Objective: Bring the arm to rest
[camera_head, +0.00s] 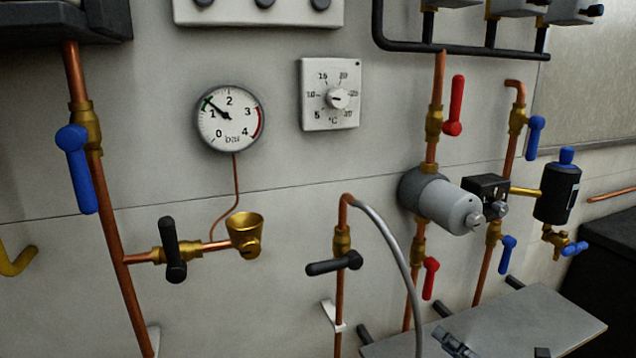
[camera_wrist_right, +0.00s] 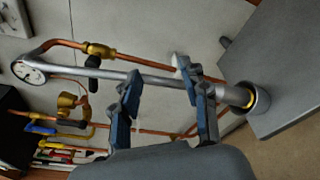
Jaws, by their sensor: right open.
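My right gripper (camera_head: 456,343) shows at the bottom edge of the head view, in front of the grey shelf, with little of it in frame. In the right wrist view its two blue-padded fingers (camera_wrist_right: 160,72) stand apart, so it is open. A grey hose (camera_wrist_right: 165,83) crosses the picture behind or between the fingers; I cannot tell whether it touches them. The hose (camera_head: 398,243) also shows in the head view, curving down from a copper pipe. My left gripper is in neither view.
A grey shelf (camera_head: 545,318) juts out at the lower right. The wall carries a pressure gauge (camera_head: 229,118), a thermostat dial (camera_head: 330,93), a grey pump (camera_head: 447,205), and copper pipes with lever valves, including a black lever (camera_head: 334,263) beside the hose.

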